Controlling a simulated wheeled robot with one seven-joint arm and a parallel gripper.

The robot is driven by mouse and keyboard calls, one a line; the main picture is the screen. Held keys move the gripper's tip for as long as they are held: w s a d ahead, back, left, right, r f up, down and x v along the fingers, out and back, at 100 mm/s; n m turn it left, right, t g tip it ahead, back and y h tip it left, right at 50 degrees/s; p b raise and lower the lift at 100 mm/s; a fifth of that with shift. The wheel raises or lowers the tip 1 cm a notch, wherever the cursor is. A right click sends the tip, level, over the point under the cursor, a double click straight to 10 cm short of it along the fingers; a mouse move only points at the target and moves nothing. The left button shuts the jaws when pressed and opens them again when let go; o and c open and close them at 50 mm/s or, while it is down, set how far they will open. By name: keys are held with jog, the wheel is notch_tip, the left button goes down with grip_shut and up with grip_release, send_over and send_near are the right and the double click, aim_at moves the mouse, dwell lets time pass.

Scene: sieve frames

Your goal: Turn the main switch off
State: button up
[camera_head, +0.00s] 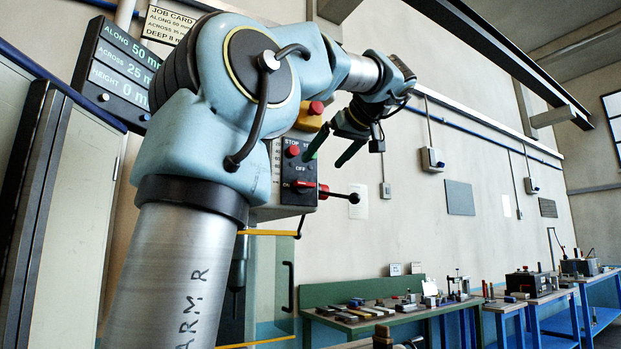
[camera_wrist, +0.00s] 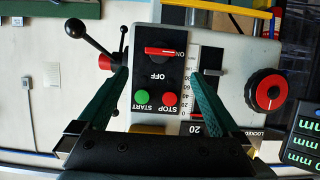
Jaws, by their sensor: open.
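The main switch has a red bar handle (camera_head: 306,187) low on the black control panel (camera_head: 286,168). In the wrist view, which is upside down, the red handle (camera_wrist: 160,50) lies crosswise with its right end beside the ON label. The OFF label sits just below it in that picture. My gripper (camera_head: 323,162) is open and empty, in front of the panel and to its right in the head view. In the wrist view its green fingers (camera_wrist: 158,74) spread on either side of the panel, with the switch beyond the tips. No contact with the handle shows.
A green START button (camera_wrist: 142,97) and red STOP button (camera_wrist: 170,98) are between the fingers. A black-knobbed lever (camera_wrist: 76,28) juts out beside the panel; a red-centred dial (camera_wrist: 270,91) is opposite. A yellow emergency-stop box (camera_head: 311,115) is above. Workbenches (camera_head: 390,320) stand at right.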

aim_at(305, 182)
jog(key=p+x, duration=0.1)
jog(key=x, duration=0.7)
jog(key=shift+a, duration=0.1)
jog(key=c, duration=1.4)
